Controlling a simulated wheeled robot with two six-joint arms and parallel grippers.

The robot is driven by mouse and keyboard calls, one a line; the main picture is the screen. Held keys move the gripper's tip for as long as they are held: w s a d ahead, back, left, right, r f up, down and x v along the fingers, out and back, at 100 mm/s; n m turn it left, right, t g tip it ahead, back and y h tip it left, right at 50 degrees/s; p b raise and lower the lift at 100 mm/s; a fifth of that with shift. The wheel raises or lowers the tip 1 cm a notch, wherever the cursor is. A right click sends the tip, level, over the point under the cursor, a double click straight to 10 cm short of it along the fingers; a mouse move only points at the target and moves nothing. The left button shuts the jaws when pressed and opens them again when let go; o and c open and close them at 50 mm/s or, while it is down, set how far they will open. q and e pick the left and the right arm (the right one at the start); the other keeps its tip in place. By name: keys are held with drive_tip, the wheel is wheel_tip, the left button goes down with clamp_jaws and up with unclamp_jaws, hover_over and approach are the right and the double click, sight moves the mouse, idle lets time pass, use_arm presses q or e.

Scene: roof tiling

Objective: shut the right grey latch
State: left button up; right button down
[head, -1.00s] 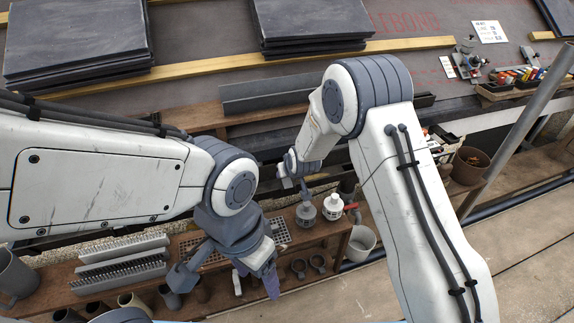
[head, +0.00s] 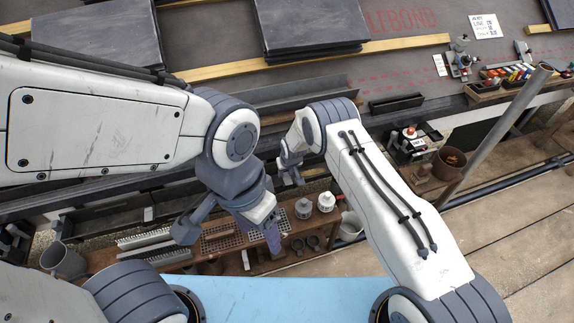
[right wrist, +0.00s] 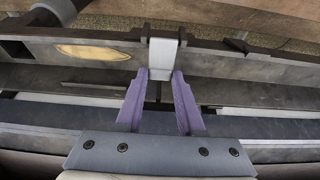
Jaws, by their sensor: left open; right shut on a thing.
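My right gripper (right wrist: 160,80) has its two purple fingers closed on the sides of a light grey latch (right wrist: 162,56) in the right wrist view. The latch is a short flat strip standing against the edge of a dark grey gutter-like channel (right wrist: 215,66). I cannot tell whether the latch is fully down. In the head view the right gripper (head: 291,177) is small and dark beside the roof edge, and the latch cannot be made out there. My left gripper (head: 260,232) is open and empty above the bench, with a purple finger showing.
A wooden bench (head: 100,258) below the roof edge holds a grey pot (head: 304,209), a white pot (head: 326,202) and brown mugs (head: 312,242). Slate stacks (head: 98,38) lie on the roof. A slanting metal pole (head: 495,130) stands at the right.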

sight(288, 179)
drive_tip(key=shift+w+a+f+g+b, duration=0.15)
drive_tip(key=shift+w+g+b, duration=0.2)
drive_tip(key=shift+b, duration=0.45)
drive_tip(key=shift+g+h+b, duration=0.3)
drive_tip(key=shift+g+b, duration=0.05)
drive_tip(key=shift+b, duration=0.35)
drive_tip(key=c, duration=0.5)
unclamp_jaws()
drive_tip(key=shift+s, duration=0.1)
drive_tip(key=shift+s, duration=0.1)
drive_tip(key=p+v, duration=0.2)
drive_tip(key=v, duration=0.8)
drive_tip(key=shift+r+p, duration=0.25)
drive_tip(key=shift+p, duration=0.1)
